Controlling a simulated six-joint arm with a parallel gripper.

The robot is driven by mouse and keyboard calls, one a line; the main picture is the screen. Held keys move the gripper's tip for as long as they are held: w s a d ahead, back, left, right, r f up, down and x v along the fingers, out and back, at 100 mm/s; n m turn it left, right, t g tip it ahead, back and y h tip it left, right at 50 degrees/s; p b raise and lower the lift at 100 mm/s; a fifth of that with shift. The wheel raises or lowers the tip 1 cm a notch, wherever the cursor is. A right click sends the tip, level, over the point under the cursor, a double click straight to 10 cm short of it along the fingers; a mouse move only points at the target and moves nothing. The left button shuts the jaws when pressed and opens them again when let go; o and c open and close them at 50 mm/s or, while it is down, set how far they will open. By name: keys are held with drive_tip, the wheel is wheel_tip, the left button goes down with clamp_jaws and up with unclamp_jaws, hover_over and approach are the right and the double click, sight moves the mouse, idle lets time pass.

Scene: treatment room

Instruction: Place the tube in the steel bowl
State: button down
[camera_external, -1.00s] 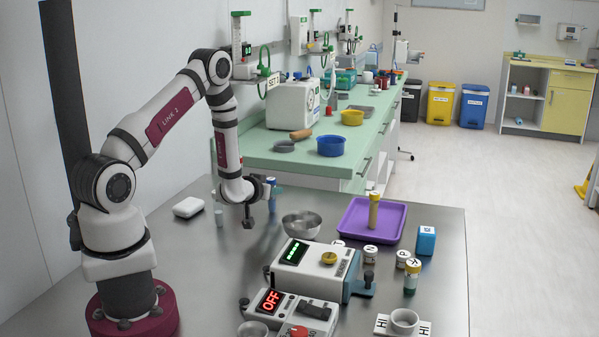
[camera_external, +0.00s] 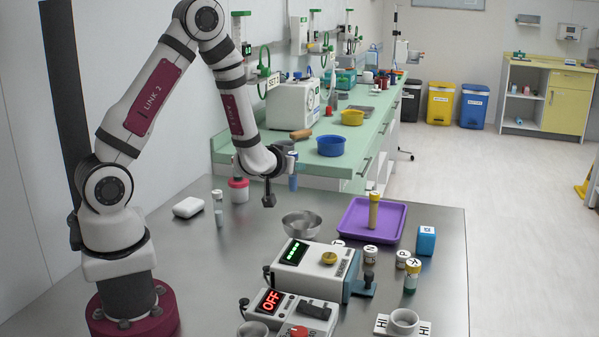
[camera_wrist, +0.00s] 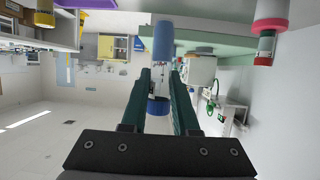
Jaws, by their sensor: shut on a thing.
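My gripper (camera_external: 290,163) is shut on a blue tube (camera_external: 292,183), held upright in the air behind and a little left of the steel bowl (camera_external: 301,224) as seen in the external view. In the wrist view, the blue tube (camera_wrist: 163,42) sits between the two dark fingers of my gripper (camera_wrist: 161,78), which cover part of its sides. The steel bowl stands on the grey table, below the level of the tube, and no tube shows in it.
A control box (camera_external: 306,262) stands in front of the bowl. A purple tray (camera_external: 350,222) with a yellow tube (camera_external: 374,209) is to its right. Bare table lies left of the bowl.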

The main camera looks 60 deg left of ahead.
drive_tip(key=shift+d+r, duration=0.15)
drive_tip(key=shift+d, duration=0.05)
drive_tip(key=shift+w+r, duration=0.15)
drive_tip(key=shift+w, duration=0.05)
drive_tip(key=d+r+m+t+h, duration=0.2)
drive_tip(key=d+m+t+h, duration=0.15)
drive_tip(key=m+h, duration=0.35)
wheel_tip(320, 180, down, 11)
drive_tip(key=shift+d+r, duration=0.15)
drive_tip(key=shift+r, duration=0.05)
